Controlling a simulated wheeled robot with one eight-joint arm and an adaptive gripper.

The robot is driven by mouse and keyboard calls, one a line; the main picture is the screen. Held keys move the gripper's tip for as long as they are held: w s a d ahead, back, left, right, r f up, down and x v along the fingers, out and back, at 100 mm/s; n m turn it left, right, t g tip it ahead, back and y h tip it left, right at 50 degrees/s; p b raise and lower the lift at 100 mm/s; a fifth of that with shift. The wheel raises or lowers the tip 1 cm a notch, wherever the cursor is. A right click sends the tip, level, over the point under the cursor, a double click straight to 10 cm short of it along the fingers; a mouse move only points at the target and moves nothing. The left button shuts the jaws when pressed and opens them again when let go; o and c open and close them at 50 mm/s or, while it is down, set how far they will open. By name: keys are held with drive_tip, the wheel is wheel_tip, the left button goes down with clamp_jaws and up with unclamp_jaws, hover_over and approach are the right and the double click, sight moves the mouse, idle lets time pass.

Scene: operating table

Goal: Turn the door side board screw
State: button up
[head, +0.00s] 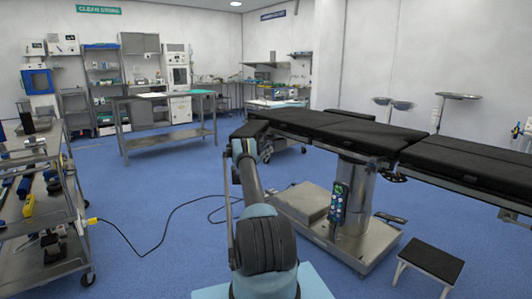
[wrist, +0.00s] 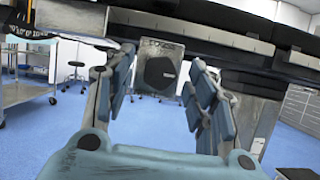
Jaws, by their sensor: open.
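The operating table (head: 465,160) stands at the right of the head view, with black padded sections on a steel column. In the wrist view its underside and metal side rail (wrist: 215,40) cross the top. A dark knob (wrist: 158,72), which looks like the board screw, sits on a grey block (wrist: 160,48) below the rail. My gripper (wrist: 161,75) is open, one finger on each side of the knob in the picture. I cannot tell how far the fingertips are from it. In the head view my gripper (head: 243,148) is by the table's left end, and the knob is not visible.
A steel trolley (head: 70,185) with tools stands at the left, with a black cable (head: 150,250) on the floor. A black-topped step stool (head: 432,262) is at the lower right. Blue floor (head: 180,190) is open between the trolley and the operating table.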

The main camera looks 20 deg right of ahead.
drive_tip(key=shift+d+r, duration=0.1)
drive_tip(key=shift+d, duration=0.15)
drive_tip(key=c, duration=1.1)
drive_tip(key=shift+o, duration=0.2)
drive_tip(key=shift+a, duration=0.1)
